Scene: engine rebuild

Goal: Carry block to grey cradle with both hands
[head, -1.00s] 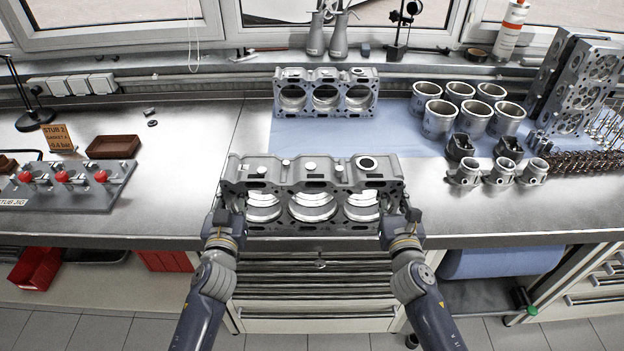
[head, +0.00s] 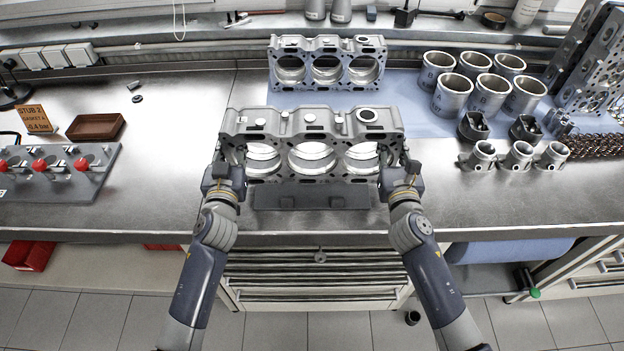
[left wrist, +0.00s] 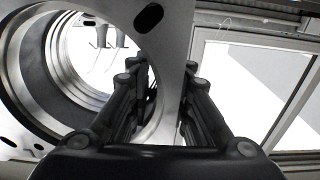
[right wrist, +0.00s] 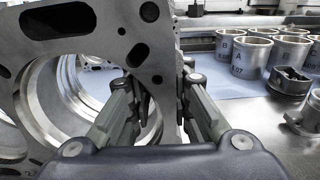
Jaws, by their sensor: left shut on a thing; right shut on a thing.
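A silver engine block (head: 312,122) with three bores is held between my two grippers, above the front of the bench. My left gripper (head: 226,163) is shut on its left end. My right gripper (head: 400,164) is shut on its right end. In the left wrist view the fingers (left wrist: 158,95) grip the block's end wall beside a bore. In the right wrist view the fingers (right wrist: 162,95) do likewise. A low dark grey piece (head: 312,196), possibly the grey cradle, lies below and nearer than the block; its back part is hidden.
A second, similar block (head: 327,48) stands behind on a blue mat (head: 415,123). A jig with red knobs (head: 62,165) and a brown tray (head: 95,127) are at left. Bench between them is clear.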

